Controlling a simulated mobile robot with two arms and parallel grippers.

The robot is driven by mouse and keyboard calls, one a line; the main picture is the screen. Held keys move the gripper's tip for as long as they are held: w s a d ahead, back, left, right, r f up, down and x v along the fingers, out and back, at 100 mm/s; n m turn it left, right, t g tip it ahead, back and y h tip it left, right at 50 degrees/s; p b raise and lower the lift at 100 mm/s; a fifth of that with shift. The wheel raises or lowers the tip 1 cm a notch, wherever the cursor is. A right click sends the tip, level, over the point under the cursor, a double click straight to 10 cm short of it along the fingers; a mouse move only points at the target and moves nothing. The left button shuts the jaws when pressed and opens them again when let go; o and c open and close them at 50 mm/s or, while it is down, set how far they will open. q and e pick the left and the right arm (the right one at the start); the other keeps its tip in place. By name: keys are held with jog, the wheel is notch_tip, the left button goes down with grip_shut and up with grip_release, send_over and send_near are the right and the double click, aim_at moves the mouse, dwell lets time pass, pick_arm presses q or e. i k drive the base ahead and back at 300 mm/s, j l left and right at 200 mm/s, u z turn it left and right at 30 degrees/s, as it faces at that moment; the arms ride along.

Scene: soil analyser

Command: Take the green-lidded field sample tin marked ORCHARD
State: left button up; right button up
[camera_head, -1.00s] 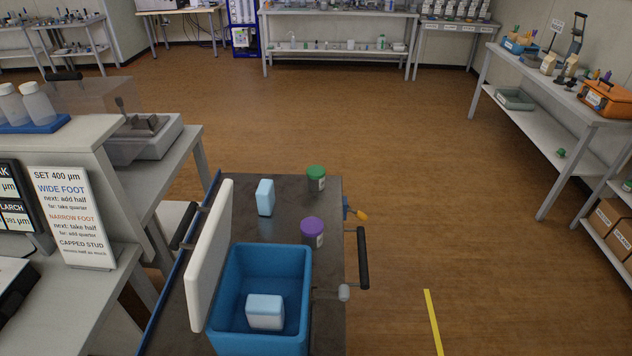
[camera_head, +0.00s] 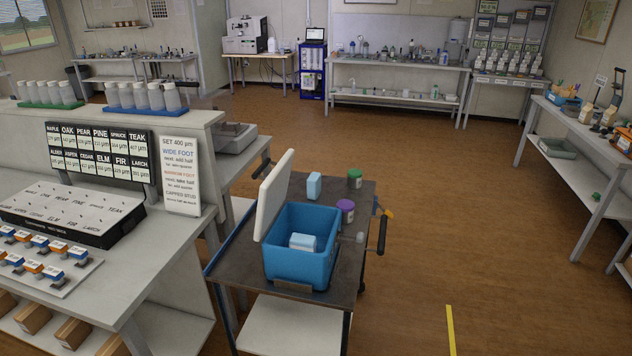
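A green-lidded tin (camera_head: 355,179) stands upright on the dark top of the cart (camera_head: 338,291), near its far right corner. It has a pale label, but the writing is too small to read. A purple-lidded tin (camera_head: 345,211) stands just in front of it. An open blue cool box (camera_head: 292,264) sits to the left and nearer, with its white lid (camera_head: 272,196) raised and a light blue block (camera_head: 303,242) inside. Another light blue block (camera_head: 314,186) stands behind the box. Neither of my grippers is in view.
A bench with a label board (camera_head: 101,150) and sign (camera_head: 180,176) stands at the left. The cart's handle (camera_head: 382,233) sticks out on its right. Side tables (camera_head: 578,140) line the right wall. The wooden floor (camera_head: 470,220) between is clear, with a yellow strip (camera_head: 451,330).

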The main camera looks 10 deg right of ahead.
aim_at(354, 176)
jog(key=i+l+u, duration=0.15)
jog(key=u, duration=0.3)
jog(key=l+u, duration=0.35)
jog(key=u, duration=0.15)
jog(key=i+l+u, duration=0.1)
jog(key=l+u, duration=0.35)
jog(key=j, duration=0.15)
